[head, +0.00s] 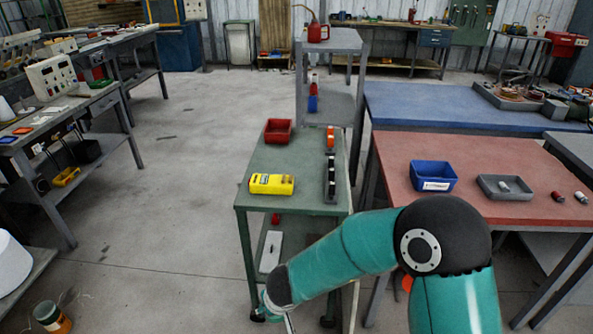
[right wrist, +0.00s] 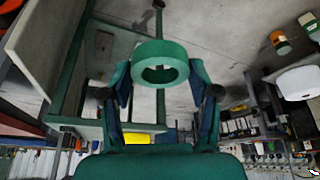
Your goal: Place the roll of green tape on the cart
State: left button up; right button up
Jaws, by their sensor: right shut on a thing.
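My right gripper (right wrist: 160,80) is shut on the roll of green tape (right wrist: 160,51). The roll sits between the fingertips, with its hole showing, in the right wrist view. In the head view my right arm reaches down to the bottom edge, in front of the cart's near end; the gripper is mostly cut off and the roll does not show. The cart (head: 292,158) has a green top, a lower shelf and casters. On its top are a red bin (head: 278,132), a yellow case (head: 271,184) and a dark narrow rack (head: 331,178). My left gripper is not in view.
A red-topped table (head: 480,170) with a blue bin (head: 433,176) and a grey tray (head: 505,188) stands right of the cart. A grey shelf stand (head: 330,42) is behind it. The floor left of the cart is open. The cart top's middle is clear.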

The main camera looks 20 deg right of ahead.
aim_at(275, 166)
jog(key=z, duration=0.45)
jog(key=i, duration=1)
jog(key=u, duration=0.5)
